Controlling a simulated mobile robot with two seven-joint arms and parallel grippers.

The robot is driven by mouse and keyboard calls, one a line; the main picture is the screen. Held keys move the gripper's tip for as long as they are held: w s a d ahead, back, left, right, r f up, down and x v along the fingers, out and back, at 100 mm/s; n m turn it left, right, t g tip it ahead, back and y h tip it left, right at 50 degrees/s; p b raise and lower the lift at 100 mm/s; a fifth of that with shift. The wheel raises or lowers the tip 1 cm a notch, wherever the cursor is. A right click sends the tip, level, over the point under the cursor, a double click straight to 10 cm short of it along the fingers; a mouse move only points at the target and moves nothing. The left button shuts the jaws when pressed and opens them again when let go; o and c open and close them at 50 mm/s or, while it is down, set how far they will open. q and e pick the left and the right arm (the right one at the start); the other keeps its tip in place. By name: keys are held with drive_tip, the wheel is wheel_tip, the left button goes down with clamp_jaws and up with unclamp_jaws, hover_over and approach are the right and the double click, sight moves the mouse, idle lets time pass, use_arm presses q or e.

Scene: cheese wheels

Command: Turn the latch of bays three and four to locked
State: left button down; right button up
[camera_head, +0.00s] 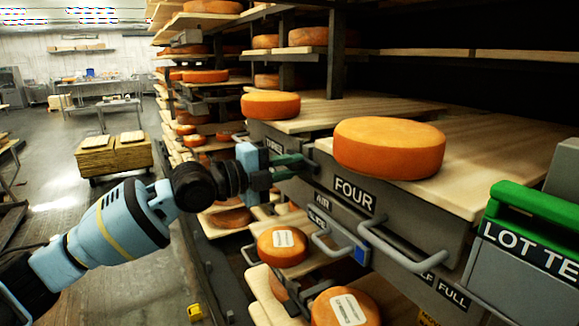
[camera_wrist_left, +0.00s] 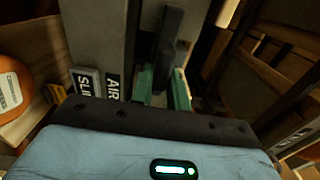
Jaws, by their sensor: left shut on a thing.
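My left gripper (camera_head: 288,168) reaches in from the left to the grey shelf front between the partly covered bay three label (camera_head: 273,146) and the bay FOUR label (camera_head: 354,194). In the left wrist view its green fingers (camera_wrist_left: 164,88) are shut on a dark upright latch lever (camera_wrist_left: 171,45). The latch itself is mostly hidden by the fingers in the head view, so its setting cannot be read there. AIR and partly readable second labels (camera_wrist_left: 112,87) sit beside it. My right gripper is not in view.
Orange cheese wheels (camera_head: 389,147) stand on wooden boards above the front. Metal handles (camera_head: 400,247) stick out below the labels. A grey box with a green handle (camera_head: 537,213) stands at the right. A low cart (camera_head: 114,158) is at the left, with open floor around it.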

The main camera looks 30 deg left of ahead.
use_arm(q)
drive_tip(key=c, duration=1.4)
unclamp_jaws()
drive_tip(key=shift+o, duration=0.2)
drive_tip(key=b+v, duration=0.1)
drive_tip(key=v, duration=0.7)
